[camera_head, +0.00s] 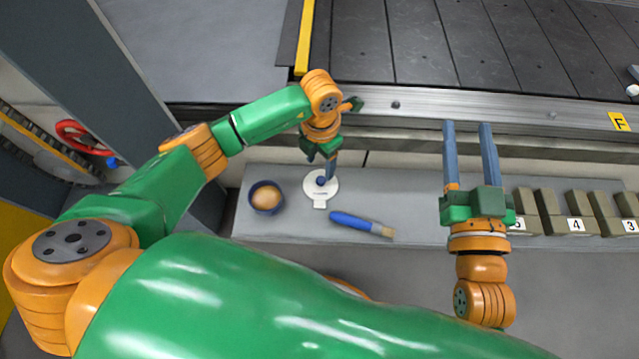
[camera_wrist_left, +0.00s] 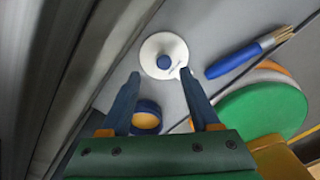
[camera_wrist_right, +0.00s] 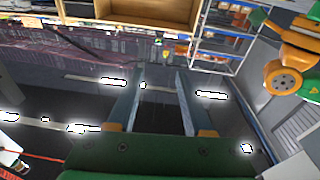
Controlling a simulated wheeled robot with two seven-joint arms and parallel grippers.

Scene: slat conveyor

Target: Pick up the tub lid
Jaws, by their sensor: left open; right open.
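The tub lid (camera_head: 322,192) is a white disc with a blue knob and a small tab, lying flat on the grey shelf in front of the conveyor. In the left wrist view the lid (camera_wrist_left: 176,47) lies just beyond the fingertips, with its blue knob (camera_wrist_left: 163,62) between their lines. My left gripper (camera_head: 328,172) is open above the lid, and its fingers partly cover it in the head view; the left wrist view shows the fingers (camera_wrist_left: 160,75) apart and empty. My right gripper (camera_head: 467,125) is open and empty, in front of the conveyor's edge.
A dark blue bowl (camera_head: 254,204) holding a round tan thing stands left of the lid. A brush (camera_head: 352,222) with a blue handle lies to its right. Numbered grey blocks (camera_head: 553,222) stand at the shelf's right. The conveyor (camera_head: 420,45) runs behind, with a raised metal rail (camera_head: 440,104).

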